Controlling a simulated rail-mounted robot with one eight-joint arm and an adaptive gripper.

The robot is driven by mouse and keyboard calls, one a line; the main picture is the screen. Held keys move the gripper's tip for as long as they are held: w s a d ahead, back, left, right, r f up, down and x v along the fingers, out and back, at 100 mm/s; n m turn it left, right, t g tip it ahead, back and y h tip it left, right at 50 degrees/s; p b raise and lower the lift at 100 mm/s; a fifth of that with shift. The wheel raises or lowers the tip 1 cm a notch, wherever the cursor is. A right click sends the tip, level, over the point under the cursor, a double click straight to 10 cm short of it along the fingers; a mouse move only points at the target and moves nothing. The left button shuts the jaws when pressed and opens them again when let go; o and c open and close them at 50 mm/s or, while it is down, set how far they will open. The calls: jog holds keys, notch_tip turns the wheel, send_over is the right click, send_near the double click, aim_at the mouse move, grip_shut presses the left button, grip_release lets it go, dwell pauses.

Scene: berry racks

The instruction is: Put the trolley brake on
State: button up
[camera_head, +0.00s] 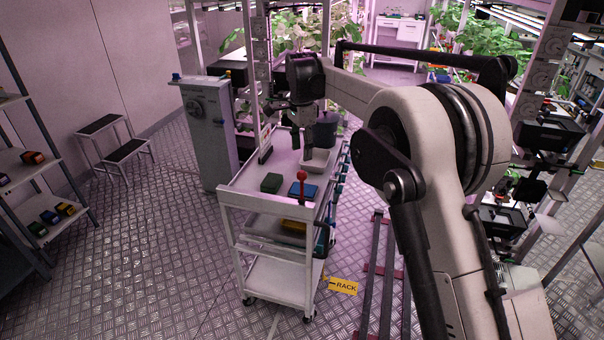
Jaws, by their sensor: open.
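The white trolley (240,200) stands on the metal floor in the middle of the view, with a top tray, lower shelves and castors. A lever with a red knob (301,176) stands roughly upright at its near edge; I take it for the brake lever. My gripper (307,140) is open and points down above the far part of the trolley's top. It is beyond the red knob and apart from it. The lever's base is small and hard to make out.
On the trolley top are a green block (271,183), a blue item (304,191), a white tray (316,161) and a dark pot (325,131). A grey cabinet (208,130) stands left. Floor at front left is clear.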

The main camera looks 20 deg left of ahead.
aim_at(302, 171)
notch_tip(302, 171, down, 10)
jog(key=shift+r+p, duration=0.25)
jog(key=shift+p, duration=0.1)
grip_shut()
dwell(0.3)
